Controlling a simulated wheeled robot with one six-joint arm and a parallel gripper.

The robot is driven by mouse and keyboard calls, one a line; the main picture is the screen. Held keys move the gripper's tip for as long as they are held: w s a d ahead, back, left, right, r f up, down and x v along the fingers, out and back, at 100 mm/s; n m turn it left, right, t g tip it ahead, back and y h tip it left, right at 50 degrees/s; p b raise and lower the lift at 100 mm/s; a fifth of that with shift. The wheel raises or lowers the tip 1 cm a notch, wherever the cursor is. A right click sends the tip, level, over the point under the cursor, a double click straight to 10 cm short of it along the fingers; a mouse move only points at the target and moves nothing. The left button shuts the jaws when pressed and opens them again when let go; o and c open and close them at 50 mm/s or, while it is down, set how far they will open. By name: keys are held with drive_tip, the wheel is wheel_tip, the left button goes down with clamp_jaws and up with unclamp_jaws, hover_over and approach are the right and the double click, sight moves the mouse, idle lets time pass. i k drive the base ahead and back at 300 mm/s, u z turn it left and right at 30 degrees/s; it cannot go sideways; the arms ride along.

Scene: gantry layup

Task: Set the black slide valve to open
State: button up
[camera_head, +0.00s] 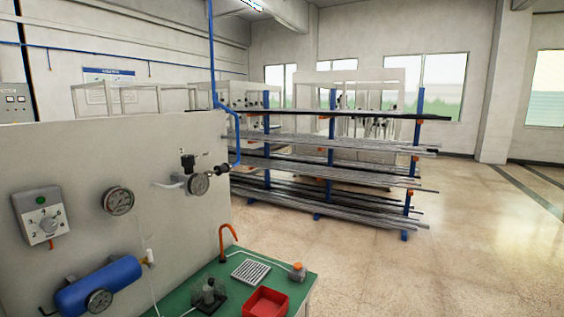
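On the grey panel at the left, a small black block (187,161) stands on top of a pale pipe fitting (173,184). A black inline fitting (216,171) sits to its right, between a round gauge (198,184) and the end of a blue hose. I cannot tell which of these two black parts is the slide valve, and they are too small to show the slide's position. My gripper is not in view.
The grey panel (80,150) also carries a dial box (42,216), another gauge (118,200) and a blue tank (98,287). A green bench (302,278) below holds a red tray (266,302). A bar rack (330,150) stands behind; floor at right is clear.

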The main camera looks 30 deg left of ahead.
sight(224, 168)
drive_tip(key=u, duration=0.05)
drive_tip(key=i, duration=1.05)
drive_tip(key=u, duration=1.1)
drive_tip(key=i, duration=0.8)
drive_tip(key=u, duration=1.05)
drive_tip(key=i, duration=0.3)
drive_tip(key=u, duration=0.1)
